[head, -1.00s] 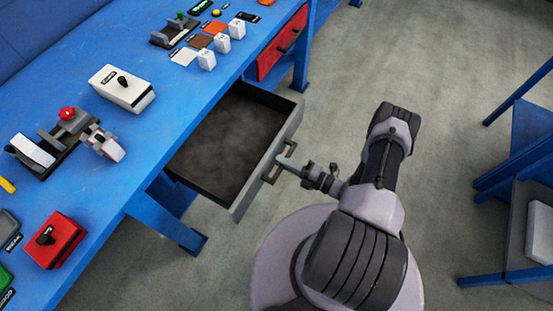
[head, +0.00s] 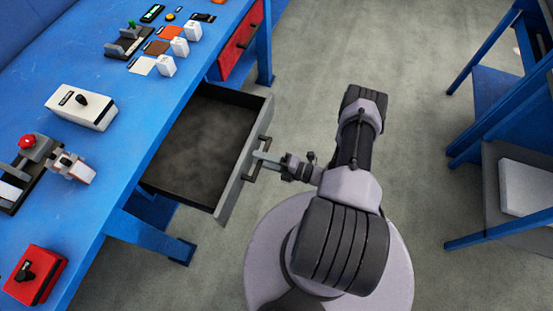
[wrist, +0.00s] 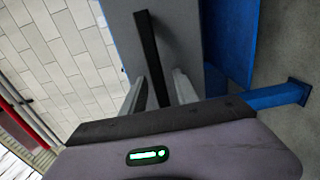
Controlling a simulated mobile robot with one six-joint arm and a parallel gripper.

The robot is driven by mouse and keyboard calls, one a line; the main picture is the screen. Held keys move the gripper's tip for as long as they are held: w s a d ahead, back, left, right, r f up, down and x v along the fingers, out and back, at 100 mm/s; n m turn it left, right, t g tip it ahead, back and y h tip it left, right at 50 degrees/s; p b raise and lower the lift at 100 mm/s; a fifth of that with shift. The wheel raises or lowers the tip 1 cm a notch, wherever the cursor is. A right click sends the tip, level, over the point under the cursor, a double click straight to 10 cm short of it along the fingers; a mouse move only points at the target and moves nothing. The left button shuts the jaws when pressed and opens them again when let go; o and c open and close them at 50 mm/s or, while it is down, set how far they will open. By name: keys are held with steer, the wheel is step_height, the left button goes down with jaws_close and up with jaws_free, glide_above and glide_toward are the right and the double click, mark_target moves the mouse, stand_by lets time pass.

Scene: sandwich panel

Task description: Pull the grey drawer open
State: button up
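The grey drawer (head: 235,178) under the blue workbench stands pulled well out, and its dark inside is empty. Its dark bar handle (head: 263,145) is on the front face. In the head view my gripper (head: 262,157) reaches the handle from the right. In the wrist view the handle bar (wrist: 148,45) passes between the two light fingers of my gripper (wrist: 159,76). A gap shows on each side of the bar, so the fingers look open around it. The drawer's grey front (wrist: 185,45) lies just beyond the fingers.
A red drawer (head: 235,43) is shut farther along the bench. The blue bench top (head: 115,125) carries a white switch box (head: 80,107), a red box (head: 35,275) and several small parts. A blue bench leg (head: 155,235) stands near the drawer. Grey floor is free on the right, before another blue frame (head: 470,150).

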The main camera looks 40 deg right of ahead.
steer(key=shift+s, duration=0.1)
steer(key=p+v, duration=0.2)
steer(key=v, duration=1.5)
steer(key=shift+d, duration=0.1)
